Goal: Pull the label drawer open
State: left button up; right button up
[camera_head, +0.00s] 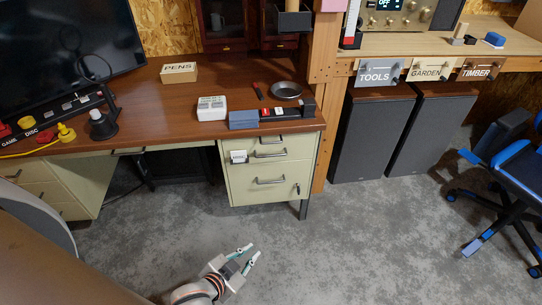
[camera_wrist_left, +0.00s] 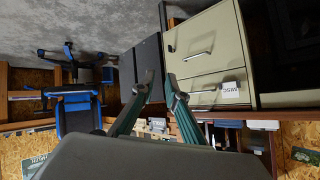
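The cream drawer cabinet (camera_head: 232,185) stands under the right end of the wooden desk. A small white label reading MISC (camera_head: 238,156) is on the left of its middle drawer front, near a silver bar handle (camera_head: 270,154). The drawers look shut. In the left wrist view the cabinet shows upside down, with the MISC label (camera_wrist_left: 231,90) and its handle (camera_wrist_left: 205,88). My left gripper (camera_head: 248,257) is open and empty above the floor, in front of the cabinet and well apart from it. Its fingers (camera_wrist_left: 159,83) also show in the wrist view. My right gripper is out of view.
A lower, deeper drawer handle (camera_head: 270,181) sits below. Dark speakers (camera_head: 372,135) stand right of the wooden post, under hanging TOOLS (camera_head: 375,78), GARDEN and TIMBER fronts. A blue office chair (camera_head: 505,185) is at the right. Grey floor (camera_head: 340,230) before the cabinet is clear.

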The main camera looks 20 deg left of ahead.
pick_arm(q)
jog(key=w+f+m+y+b, duration=0.1)
jog(key=w+f, duration=0.1)
jog(key=w, duration=0.3)
jog(key=m+t+y+b, duration=0.3)
jog(key=m+y+b, duration=0.3)
jog(key=y+b, duration=0.45)
send_near(271, 156)
jog(key=w+a+h+b, duration=0.1)
jog(key=w+a+h, duration=0.1)
jog(key=shift+n, duration=0.3)
jog(key=b+x, duration=0.1)
jog(key=x, duration=0.6)
jog(key=shift+w+a, duration=0.25)
jog(key=shift+w, duration=0.1)
grip_shut()
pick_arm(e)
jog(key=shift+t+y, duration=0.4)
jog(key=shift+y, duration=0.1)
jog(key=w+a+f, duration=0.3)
